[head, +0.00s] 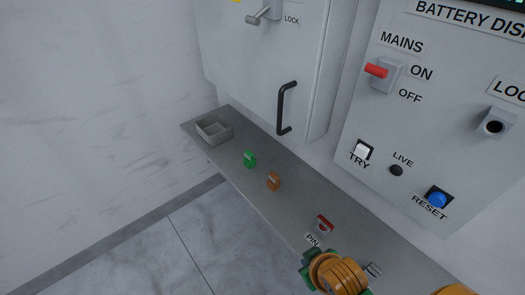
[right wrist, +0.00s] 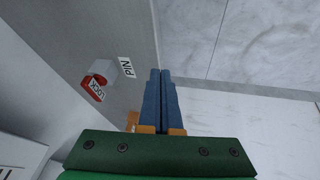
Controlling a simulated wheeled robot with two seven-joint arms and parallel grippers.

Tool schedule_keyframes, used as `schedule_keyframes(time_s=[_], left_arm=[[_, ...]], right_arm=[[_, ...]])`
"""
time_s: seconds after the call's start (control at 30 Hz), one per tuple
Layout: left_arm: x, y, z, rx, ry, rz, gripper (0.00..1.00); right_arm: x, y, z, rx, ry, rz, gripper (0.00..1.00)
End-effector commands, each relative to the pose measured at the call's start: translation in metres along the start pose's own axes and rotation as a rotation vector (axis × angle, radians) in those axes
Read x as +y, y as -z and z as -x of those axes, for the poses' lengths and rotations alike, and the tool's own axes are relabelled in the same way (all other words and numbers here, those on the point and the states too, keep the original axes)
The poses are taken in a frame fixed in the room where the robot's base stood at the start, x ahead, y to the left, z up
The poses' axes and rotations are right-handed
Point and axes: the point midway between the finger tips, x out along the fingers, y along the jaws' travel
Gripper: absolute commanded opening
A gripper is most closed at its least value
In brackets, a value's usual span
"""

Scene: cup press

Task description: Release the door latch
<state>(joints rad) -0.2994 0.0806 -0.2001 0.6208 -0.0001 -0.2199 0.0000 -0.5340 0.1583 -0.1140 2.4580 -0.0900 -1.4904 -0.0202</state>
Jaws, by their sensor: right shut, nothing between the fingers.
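The door latch (head: 258,17) is a grey lever on the cabinet door (head: 250,55), at the top of the head view beside a LOCK label. Its knob end points down and to the left. A black pull handle (head: 283,108) is on the same door, which looks closed. My right gripper (head: 312,256) is low in the head view, over the shelf's near part and far from the latch. Its blue fingers (right wrist: 161,75) are together and empty in the right wrist view. My left gripper is not in view.
A grey shelf (head: 225,160) holds an open tray (head: 213,128), a green piece (head: 249,159), an orange piece (head: 273,181) and a red lock piece (head: 325,224) by a PIN label. A panel at right has a red MAINS lever (head: 376,70) and a blue RESET button (head: 437,200).

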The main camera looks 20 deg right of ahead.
Motion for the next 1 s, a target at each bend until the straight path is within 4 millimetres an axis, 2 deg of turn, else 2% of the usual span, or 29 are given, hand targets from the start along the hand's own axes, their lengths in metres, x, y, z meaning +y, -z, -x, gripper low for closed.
schedule_keyframes(time_s=[0.03, 0.13, 0.23, 0.33, 0.37, 0.4, 0.47, 0.5, 0.57, 0.6, 0.67, 0.7, 0.73, 0.77, 0.8, 0.87, 1.0], left_arm=[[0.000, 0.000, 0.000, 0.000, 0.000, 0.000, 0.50], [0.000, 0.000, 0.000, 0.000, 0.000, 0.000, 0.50], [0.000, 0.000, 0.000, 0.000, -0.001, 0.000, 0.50], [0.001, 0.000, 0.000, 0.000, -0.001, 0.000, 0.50], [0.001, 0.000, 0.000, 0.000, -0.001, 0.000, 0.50], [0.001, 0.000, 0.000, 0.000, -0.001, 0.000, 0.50], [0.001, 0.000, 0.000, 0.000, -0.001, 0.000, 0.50], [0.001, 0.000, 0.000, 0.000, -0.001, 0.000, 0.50], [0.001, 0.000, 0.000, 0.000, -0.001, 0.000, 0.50], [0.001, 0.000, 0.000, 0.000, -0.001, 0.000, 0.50], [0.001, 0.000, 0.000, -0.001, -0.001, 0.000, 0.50], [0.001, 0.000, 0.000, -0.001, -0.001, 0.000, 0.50], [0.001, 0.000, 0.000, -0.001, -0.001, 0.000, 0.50], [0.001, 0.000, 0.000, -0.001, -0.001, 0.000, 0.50], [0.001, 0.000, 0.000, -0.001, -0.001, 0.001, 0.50], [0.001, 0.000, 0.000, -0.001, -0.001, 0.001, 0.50], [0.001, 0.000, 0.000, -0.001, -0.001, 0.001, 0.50]], right_arm=[[0.020, 0.019, -0.002, 0.066, -0.078, 0.035, 0.00], [0.061, 0.061, 0.003, 0.214, -0.254, 0.122, 0.00], [0.102, 0.110, 0.022, 0.373, -0.454, 0.236, 0.00], [0.140, 0.167, 0.060, 0.550, -0.700, 0.398, 0.00], [0.149, 0.185, 0.076, 0.607, -0.790, 0.464, 0.00], [0.160, 0.212, 0.103, 0.688, -0.925, 0.565, 0.00], [0.167, 0.252, 0.153, 0.804, -1.167, 0.767, 0.00], [0.164, 0.278, 0.189, 0.868, -1.356, 0.942, 0.00], [0.144, 0.312, 0.238, 0.899, -1.681, 1.297, 0.00], [0.131, 0.328, 0.256, 0.845, -1.878, 1.563, 0.00], [0.121, 0.342, 0.259, 0.682, -2.066, 1.916, 0.00], [0.123, 0.348, 0.256, 0.550, -2.132, 2.106, 0.00], [0.127, 0.351, 0.252, 0.456, -2.159, 2.218, 0.00], [0.132, 0.353, 0.249, -0.362, 2.106, -2.238, 0.00], [0.138, 0.355, 0.246, -0.268, 2.038, -2.239, 0.00], [0.143, 0.356, 0.242, -0.192, 1.978, -2.242, 0.00], [0.145, 0.356, 0.240, -0.167, 1.954, -2.245, 0.00]])
